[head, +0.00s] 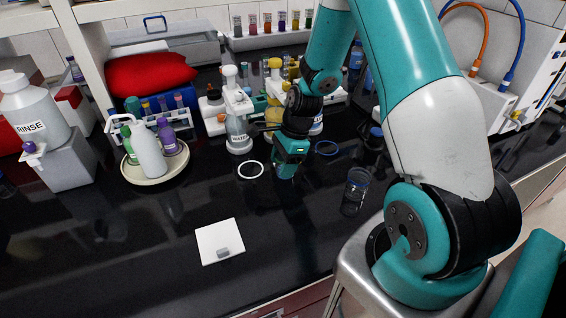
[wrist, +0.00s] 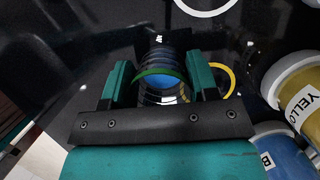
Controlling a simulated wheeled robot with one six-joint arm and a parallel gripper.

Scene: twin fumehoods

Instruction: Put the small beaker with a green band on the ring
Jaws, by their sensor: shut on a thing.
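My gripper (head: 288,166) is shut on the small clear beaker with a green band (wrist: 160,74). In the wrist view the beaker sits between the two teal fingers (wrist: 160,88), its green band showing. In the head view the gripper hides most of it, and I cannot tell whether it touches the counter. A white ring (head: 250,178) lies on the black counter just left of my gripper. A blue ring (head: 327,155) lies to its right. A yellow ring (wrist: 234,80) shows right of the beaker in the wrist view.
A clear glass beaker (head: 355,190) stands right of my gripper. The WATER wash bottle (head: 238,135) and other bottles stand close behind. A round tray with bottles (head: 157,181) is at the left. A white square plate (head: 215,240) lies in front, with bare counter around it.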

